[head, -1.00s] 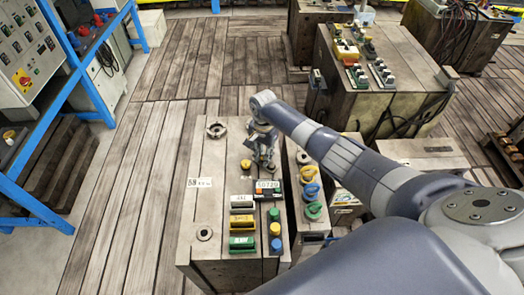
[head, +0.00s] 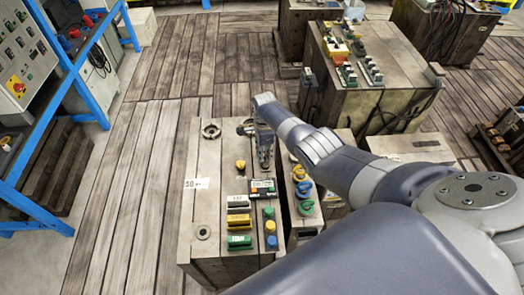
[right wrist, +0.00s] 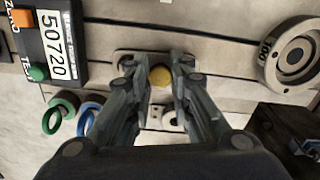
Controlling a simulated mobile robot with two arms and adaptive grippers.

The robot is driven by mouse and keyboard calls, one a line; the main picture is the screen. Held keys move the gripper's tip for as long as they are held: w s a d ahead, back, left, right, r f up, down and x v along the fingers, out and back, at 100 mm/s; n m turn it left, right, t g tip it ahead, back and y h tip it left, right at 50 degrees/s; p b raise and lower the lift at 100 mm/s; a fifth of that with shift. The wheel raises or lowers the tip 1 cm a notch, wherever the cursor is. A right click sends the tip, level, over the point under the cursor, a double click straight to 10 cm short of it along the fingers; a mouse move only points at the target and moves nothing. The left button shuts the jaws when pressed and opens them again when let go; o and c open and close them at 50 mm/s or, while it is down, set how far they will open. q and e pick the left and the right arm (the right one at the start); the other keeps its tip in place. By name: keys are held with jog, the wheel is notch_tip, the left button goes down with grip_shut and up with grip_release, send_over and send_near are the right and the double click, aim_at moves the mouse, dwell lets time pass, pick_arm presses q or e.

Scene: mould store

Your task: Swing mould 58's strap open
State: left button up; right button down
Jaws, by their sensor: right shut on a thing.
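Mould 58 (head: 215,222) is the wooden-looking block with a white "58" label (head: 196,183) on its top. My right gripper (head: 265,166) reaches down onto the far right part of its top. In the right wrist view my right gripper (right wrist: 161,84) has its fingers closed on the yellow knob (right wrist: 161,76). The knob sits over a pale strap plate (right wrist: 125,58). My fingers cover much of the plate, so its full outline is hidden. In the head view the gripper hides the strap. My left gripper is in no view.
A "50720" counter (right wrist: 55,45) lies beside the gripper. A round ring (right wrist: 296,55) is on the other side. Another block (head: 365,105) stands beyond.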

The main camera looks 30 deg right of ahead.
jog(key=shift+d+m, duration=0.2)
jog(key=shift+m, duration=0.2)
jog(key=c, duration=1.7)
grip_release()
jog(key=shift+r, duration=0.15)
jog(key=shift+r, duration=0.55)
notch_tip(320, 180, up, 11)
jog(key=shift+f, duration=0.15)
